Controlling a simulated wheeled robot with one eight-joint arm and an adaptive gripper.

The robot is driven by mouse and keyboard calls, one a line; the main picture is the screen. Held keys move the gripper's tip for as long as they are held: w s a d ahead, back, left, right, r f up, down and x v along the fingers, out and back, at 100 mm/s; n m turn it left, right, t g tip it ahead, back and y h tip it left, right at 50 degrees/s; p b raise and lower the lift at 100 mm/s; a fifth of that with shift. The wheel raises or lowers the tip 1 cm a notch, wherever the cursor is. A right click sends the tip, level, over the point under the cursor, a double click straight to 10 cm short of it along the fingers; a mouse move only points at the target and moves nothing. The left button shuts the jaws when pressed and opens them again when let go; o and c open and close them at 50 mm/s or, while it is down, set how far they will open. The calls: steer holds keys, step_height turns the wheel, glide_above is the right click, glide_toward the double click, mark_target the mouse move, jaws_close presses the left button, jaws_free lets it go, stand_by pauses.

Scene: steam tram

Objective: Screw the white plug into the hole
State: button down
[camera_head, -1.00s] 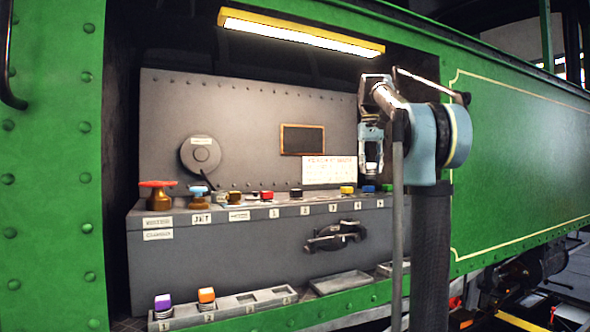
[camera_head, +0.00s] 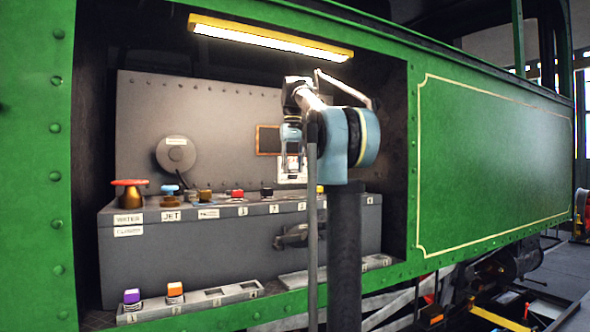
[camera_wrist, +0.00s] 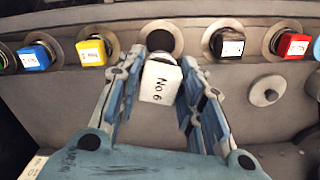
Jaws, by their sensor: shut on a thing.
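The white plug (camera_wrist: 160,82), marked "No 6", is between the fingers of my gripper (camera_wrist: 155,100) in the wrist view. The fingers are shut on it. A dark round hole (camera_wrist: 160,41) with a grey rim is just beyond the plug's far end. The plug overlaps the lower edge of that rim, and I cannot tell whether it touches it. In the head view my gripper (camera_head: 292,166) points down over the console top, in front of a white paper; the plug is too small to make out there.
In the wrist view a yellow plug (camera_wrist: 93,50) and a blue plug (camera_wrist: 35,57) sit left of the hole, a black plug (camera_wrist: 228,42) and a red plug (camera_wrist: 294,46) right of it. Purple (camera_head: 132,297) and orange (camera_head: 175,289) plugs stand in the front tray (camera_head: 205,300).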

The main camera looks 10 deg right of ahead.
steer(key=shift+f, duration=0.15)
steer(key=shift+f, duration=3.4)
steer(key=shift+s+f, duration=0.1)
steer(key=shift+f, duration=0.05)
steer(key=shift+m, duration=2)
steer(key=m, duration=0.3)
steer(key=shift+m, duration=0.5)
